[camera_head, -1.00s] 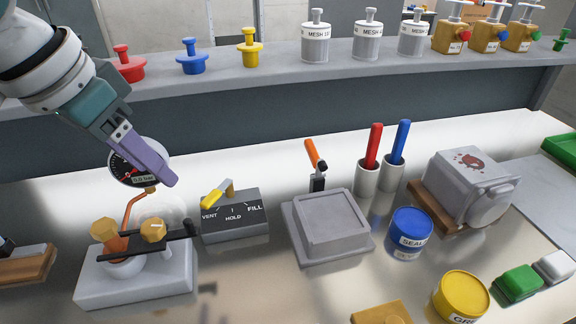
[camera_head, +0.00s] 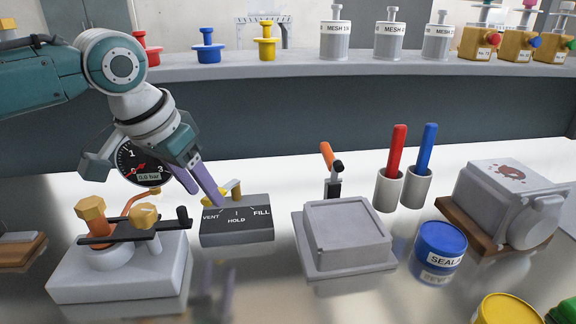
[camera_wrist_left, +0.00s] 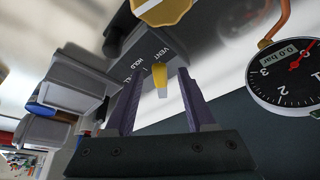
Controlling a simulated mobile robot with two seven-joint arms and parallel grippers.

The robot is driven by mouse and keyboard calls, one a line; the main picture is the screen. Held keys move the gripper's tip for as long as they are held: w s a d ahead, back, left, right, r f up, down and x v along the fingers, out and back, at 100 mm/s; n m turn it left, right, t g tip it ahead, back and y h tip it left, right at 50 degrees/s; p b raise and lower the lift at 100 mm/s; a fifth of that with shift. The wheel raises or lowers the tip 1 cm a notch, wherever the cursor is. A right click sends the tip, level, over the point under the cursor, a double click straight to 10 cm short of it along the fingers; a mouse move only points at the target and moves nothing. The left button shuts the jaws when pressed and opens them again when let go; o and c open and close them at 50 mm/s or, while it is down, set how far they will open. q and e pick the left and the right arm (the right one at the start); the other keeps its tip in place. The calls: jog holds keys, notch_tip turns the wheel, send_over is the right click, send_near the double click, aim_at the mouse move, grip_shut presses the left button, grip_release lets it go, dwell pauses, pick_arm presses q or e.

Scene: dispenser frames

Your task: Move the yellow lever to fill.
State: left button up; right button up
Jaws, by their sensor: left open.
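The yellow lever (camera_head: 225,194) sits on a dark grey block (camera_head: 237,237) marked VENT, HOLD and FILL. Its yellow end lies on the VENT side, partly hidden by my finger in the head view. My left gripper (camera_head: 206,199) is open, with its fingers down at the lever's yellow end. In the left wrist view the lever's yellow end (camera_wrist_left: 160,77) shows between the two spread fingertips of my left gripper (camera_wrist_left: 161,75). I cannot tell whether either finger touches it. My right gripper is not in view.
A round pressure gauge (camera_head: 142,162) stands close behind my left gripper. A white base with orange knobs and a black bar (camera_head: 120,270) is left of the lever block. A grey lidded box (camera_head: 345,238) stands to its right. A shelf (camera_head: 300,65) runs behind.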

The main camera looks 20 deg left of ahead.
pick_arm(q)
jog(key=shift+w+f, duration=0.15)
jog(key=shift+f, duration=0.15)
grip_shut()
dwell(0.3)
dwell(1.0)
